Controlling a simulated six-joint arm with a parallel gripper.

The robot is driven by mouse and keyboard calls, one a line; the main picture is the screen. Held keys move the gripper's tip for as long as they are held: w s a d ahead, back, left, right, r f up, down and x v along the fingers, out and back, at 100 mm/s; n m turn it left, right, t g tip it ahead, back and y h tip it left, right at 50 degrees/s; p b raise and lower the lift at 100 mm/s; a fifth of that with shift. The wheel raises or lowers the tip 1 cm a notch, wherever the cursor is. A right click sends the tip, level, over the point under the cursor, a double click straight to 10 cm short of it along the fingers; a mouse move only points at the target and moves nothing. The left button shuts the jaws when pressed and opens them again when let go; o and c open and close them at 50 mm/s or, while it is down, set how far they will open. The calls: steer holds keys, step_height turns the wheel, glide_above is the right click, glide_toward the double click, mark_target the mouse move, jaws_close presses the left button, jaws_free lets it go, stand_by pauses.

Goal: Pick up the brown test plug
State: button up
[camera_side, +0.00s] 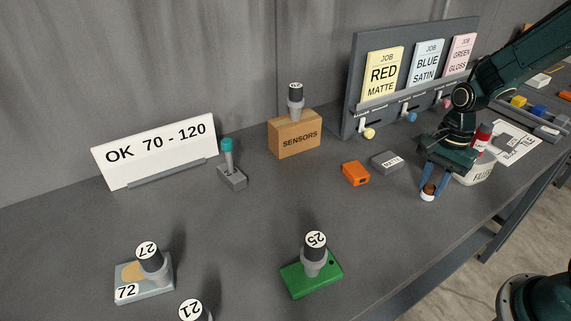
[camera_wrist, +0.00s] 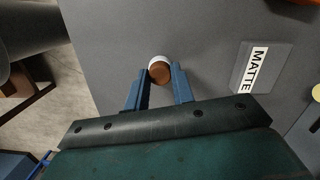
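The brown test plug (camera_side: 428,190) has a brown top and a white lower part. It stands on the bench near the front edge, below my gripper (camera_side: 432,184) in the side view. In the wrist view the plug (camera_wrist: 160,73) shows between the tips of the two blue fingers of my gripper (camera_wrist: 161,70). The fingers are apart, with a small gap seen on each side of the plug. I cannot tell exactly how far down the fingertips reach beside it.
A grey MATTE block (camera_side: 387,162) and an orange block (camera_side: 355,173) lie left of my gripper. A green block (camera_side: 300,281) holds a grey piece. Bench is clear between.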

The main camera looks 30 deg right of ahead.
mark_target(430, 186)
stand_by(0.4)
step_height(430, 186, up, 20)
stand_by(0.8)
steer(key=shift+w, duration=0.15)
stand_by(0.4)
